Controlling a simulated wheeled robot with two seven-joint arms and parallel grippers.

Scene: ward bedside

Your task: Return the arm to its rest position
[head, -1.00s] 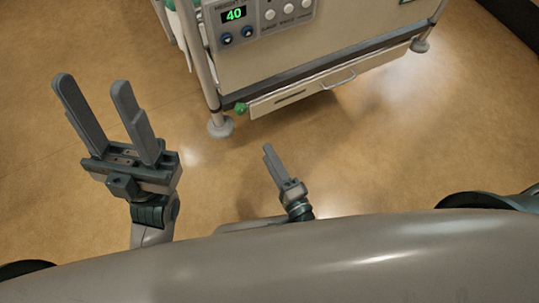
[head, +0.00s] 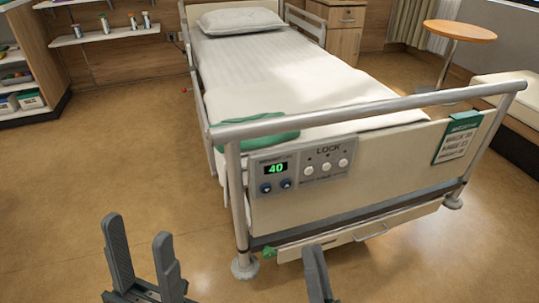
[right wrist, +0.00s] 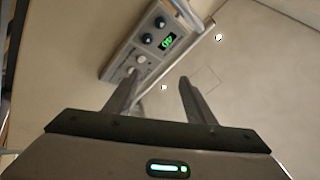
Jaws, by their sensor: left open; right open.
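My left gripper (head: 138,228) is at the lower left of the head view, its two grey fingers pointing up and spread apart with nothing between them. My right gripper (head: 314,252) is at the bottom centre, seen nearly edge-on in front of the bed's foot end; most of its arm is out of frame. In the right wrist view its fingers (right wrist: 157,82) are apart and empty, pointing toward the bed's control panel (right wrist: 148,48). I cannot tell the exact gap between them and the bed.
The bed (head: 280,65) has a foot rail (head: 370,108), a panel (head: 302,172) showing 40, and a low drawer (head: 355,238). A green sign (head: 461,135) hangs on the footboard. A round table (head: 459,31) stands at the back right. Floor at the left is clear.

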